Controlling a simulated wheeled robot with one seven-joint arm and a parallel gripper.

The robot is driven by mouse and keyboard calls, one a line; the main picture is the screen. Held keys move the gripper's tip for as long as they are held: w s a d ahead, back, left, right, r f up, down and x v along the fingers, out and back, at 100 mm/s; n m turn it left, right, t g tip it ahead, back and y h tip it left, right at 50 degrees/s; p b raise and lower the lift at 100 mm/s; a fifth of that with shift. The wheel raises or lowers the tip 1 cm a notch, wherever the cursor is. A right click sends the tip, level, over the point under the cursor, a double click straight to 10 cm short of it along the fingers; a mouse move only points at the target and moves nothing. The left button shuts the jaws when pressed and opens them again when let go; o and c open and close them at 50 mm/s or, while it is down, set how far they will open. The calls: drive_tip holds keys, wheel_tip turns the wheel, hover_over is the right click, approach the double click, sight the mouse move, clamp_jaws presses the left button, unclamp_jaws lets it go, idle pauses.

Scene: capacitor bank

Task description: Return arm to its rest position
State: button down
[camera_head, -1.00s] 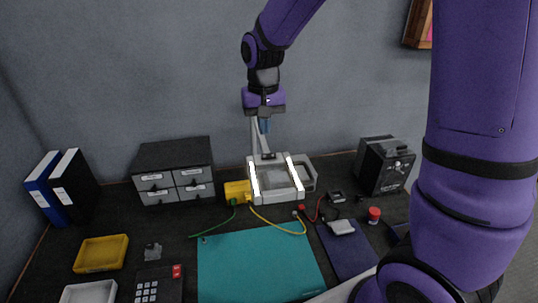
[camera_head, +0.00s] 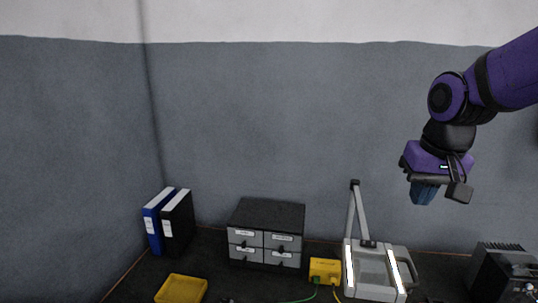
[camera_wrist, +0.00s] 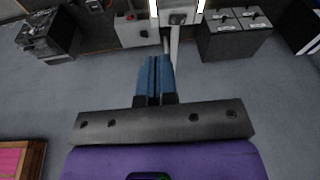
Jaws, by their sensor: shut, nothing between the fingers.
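My purple arm comes in from the right in the head view and ends in my gripper (camera_head: 424,194), which hangs in the air in front of the grey wall. It is above and to the right of the lamp stand with lit bars (camera_head: 376,294) on the bench. In the wrist view my gripper (camera_wrist: 154,62) shows its blue fingers pressed together with nothing between them. It touches nothing on the bench.
On the bench stand a black drawer cabinet (camera_head: 266,232), blue and black binders (camera_head: 167,222), a yellow tray (camera_head: 181,290), a yellow box (camera_head: 324,270) and a dark finned unit (camera_head: 502,272). The air around my gripper is clear. A framed picture (camera_wrist: 18,158) shows at the wrist view's lower left.

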drive_tip(key=s+d+r+t, duration=0.1)
drive_tip(key=s+r, duration=0.1)
drive_tip(key=s, duration=0.5)
drive_tip(key=s+d+r+n+t, duration=0.1)
drive_tip(key=s+r, duration=0.1)
drive_tip(key=s, duration=0.4)
drive_tip(key=shift+s+d+t, duration=0.35)
drive_tip(key=shift+d+t, duration=0.05)
